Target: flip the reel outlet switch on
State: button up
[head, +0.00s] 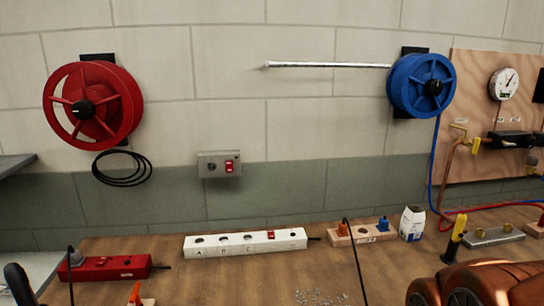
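The wall outlet (219,164) is a grey metal plate on the block wall, right of and below the red reel (93,103). It has a round socket at its left and a red rocker switch (229,167) at its right. No plug shows in the socket. The switch is too small to tell which way it is tipped. A black cable coil (122,168) hangs under the red reel, apart from the outlet. My gripper cannot be made out in the head view, and nothing covers the outlet.
On the wooden bench below stand a white power strip (246,243) with a red switch, a red strip (105,268), and a wooden socket block (360,234) with orange and blue plugs. A blue reel (421,85) hangs at right. The wall around the outlet is clear.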

aim_at(103, 260)
jog(key=u, duration=1.55)
